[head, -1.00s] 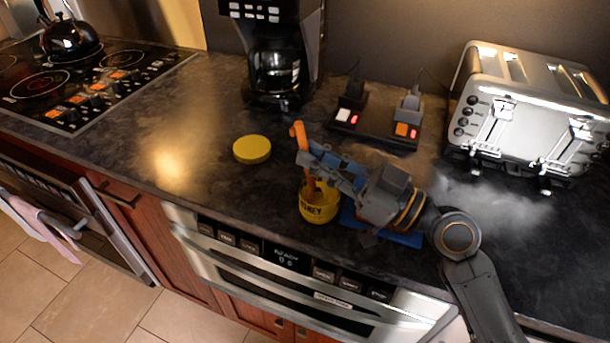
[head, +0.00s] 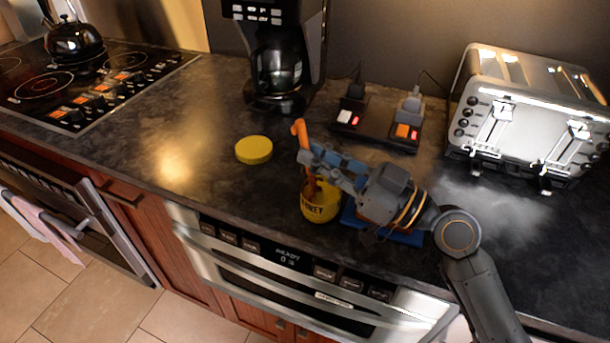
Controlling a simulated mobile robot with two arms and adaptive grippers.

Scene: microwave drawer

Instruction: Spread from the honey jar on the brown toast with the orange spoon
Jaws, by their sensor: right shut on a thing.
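The yellow honey jar (head: 320,208) stands open on the dark counter near its front edge. The orange spoon (head: 299,132) is upright, its lower end inside the jar and its top above my fingers. My right gripper (head: 306,158) is shut on the spoon's handle, above the jar's rim. A blue flat thing (head: 405,238) lies under my right gripper and arm, mostly hidden. No brown toast can be made out. My left gripper is not in view.
A yellow lid (head: 253,150) lies left of the jar. A coffee maker (head: 278,70), a power strip with plugs (head: 375,128) and a silver toaster (head: 530,115) stand behind. A stove (head: 80,85) with a kettle (head: 72,38) is left. The counter (head: 200,110) is clear left of the lid.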

